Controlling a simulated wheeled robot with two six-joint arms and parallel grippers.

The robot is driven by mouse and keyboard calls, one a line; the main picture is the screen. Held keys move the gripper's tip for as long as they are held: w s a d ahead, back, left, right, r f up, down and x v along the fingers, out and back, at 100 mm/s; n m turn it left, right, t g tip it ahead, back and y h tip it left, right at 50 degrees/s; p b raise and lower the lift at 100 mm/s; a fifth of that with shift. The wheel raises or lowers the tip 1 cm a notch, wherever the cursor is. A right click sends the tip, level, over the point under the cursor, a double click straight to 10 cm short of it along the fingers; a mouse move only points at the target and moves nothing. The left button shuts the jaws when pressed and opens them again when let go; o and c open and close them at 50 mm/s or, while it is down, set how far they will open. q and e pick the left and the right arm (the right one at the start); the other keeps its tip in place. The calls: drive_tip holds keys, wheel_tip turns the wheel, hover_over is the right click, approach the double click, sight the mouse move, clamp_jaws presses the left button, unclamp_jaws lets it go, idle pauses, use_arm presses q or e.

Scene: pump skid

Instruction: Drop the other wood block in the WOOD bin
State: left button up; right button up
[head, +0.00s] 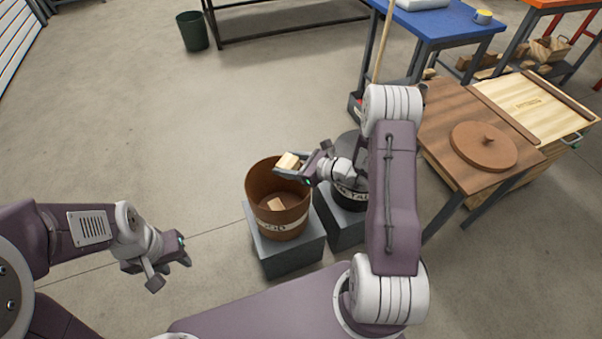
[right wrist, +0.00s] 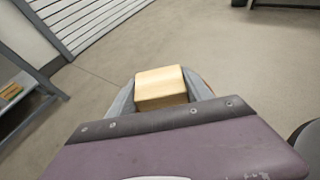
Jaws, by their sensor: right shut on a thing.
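The brown WOOD bin (head: 262,187) stands on a grey block left of the metal bin. One wood block (head: 275,204) lies inside it. The other wood block (head: 288,160) is held in my right gripper (head: 286,168), over the far rim side of the WOOD bin's opening. In the right wrist view that pale block (right wrist: 161,88) sits between the two fingers, and the bin beneath is mostly hidden. My left gripper (head: 182,254) is empty, off to the left of the bin over bare floor; its fingertips are small and their gap is unclear.
A dark bin (head: 350,192), its label partly hidden, stands just right of the WOOD bin, partly behind my right arm. A wooden table (head: 440,142) with a round brown lid (head: 483,146) is at right. Floor to the left is clear.

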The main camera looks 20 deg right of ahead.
sight(280, 162)
drive_tip(key=w+a+f, duration=0.2)
drive_tip(key=shift+w+m+t+h, duration=0.3)
drive_tip(key=shift+w, duration=0.1)
drive_tip(key=shift+s+d+f+b, duration=0.1)
drive_tip(key=shift+f+b, duration=0.45)
drive_tip(key=shift+b, duration=0.05)
wheel_tip(280, 162, down, 5)
drive_tip(key=b, duration=0.3)
drive_tip(key=shift+r+b, duration=0.15)
drive_tip(key=shift+b, duration=0.15)
drive_tip(key=o, duration=1.4)
drive_tip(key=shift+o, duration=0.2)
drive_tip(key=p+v, duration=0.2)
drive_tip(key=v, duration=0.7)
drive_tip(key=shift+p, duration=0.35)
